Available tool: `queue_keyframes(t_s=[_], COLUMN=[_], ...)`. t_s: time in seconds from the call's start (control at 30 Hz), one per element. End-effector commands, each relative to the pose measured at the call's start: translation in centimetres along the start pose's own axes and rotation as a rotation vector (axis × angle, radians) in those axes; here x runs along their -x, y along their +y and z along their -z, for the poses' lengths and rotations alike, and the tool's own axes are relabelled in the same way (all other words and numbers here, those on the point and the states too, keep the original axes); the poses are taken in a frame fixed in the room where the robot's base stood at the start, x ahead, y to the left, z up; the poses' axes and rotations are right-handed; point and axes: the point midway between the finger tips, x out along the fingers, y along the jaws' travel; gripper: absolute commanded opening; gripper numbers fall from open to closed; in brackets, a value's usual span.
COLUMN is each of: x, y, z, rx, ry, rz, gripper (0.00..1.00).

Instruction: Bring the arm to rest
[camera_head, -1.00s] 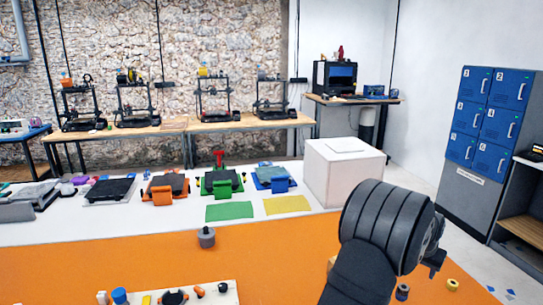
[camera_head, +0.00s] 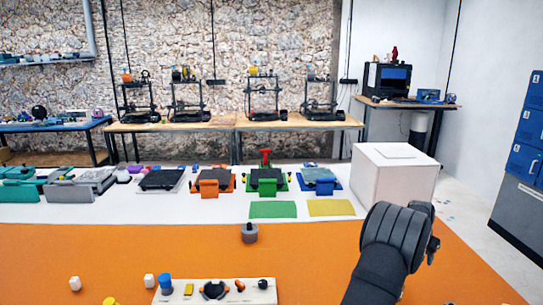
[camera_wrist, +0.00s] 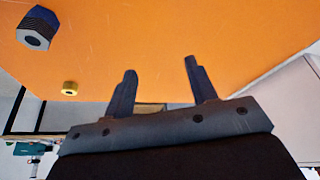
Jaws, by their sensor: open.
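My gripper (camera_wrist: 158,78) shows in the wrist view with its two dark fingers apart and nothing between them. Beyond the fingers is the orange table surface (camera_wrist: 160,40). In the head view my dark arm rises at the lower right, over the right part of the orange surface (camera_head: 120,245). The gripper's fingers are mostly hidden behind the arm there.
A white box (camera_head: 394,178) stands behind my arm. A grey knob-like part (camera_head: 250,233) and a white tray of small parts (camera_head: 240,293) lie to the left. In the wrist view are a dark hex part (camera_wrist: 37,28) and a yellow ring (camera_wrist: 69,88).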

Motion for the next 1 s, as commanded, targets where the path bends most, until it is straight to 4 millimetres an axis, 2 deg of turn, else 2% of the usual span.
queue_keyframes(t_s=[0.2, 0.4, 0.6, 1.0], x=[-2.3, -3.6, -4.0, -4.0], y=[-3.7, -5.8, -6.6, -6.6], z=[-0.5, -0.7, -0.8, -0.8], rx=[0.003, 0.002, 0.0, 0.0], ry=[-0.001, 0.0, 0.001, 0.0], rz=[0.001, 0.0, 0.001, 0.0], gripper=[0.52, 0.52, 0.52, 0.52])
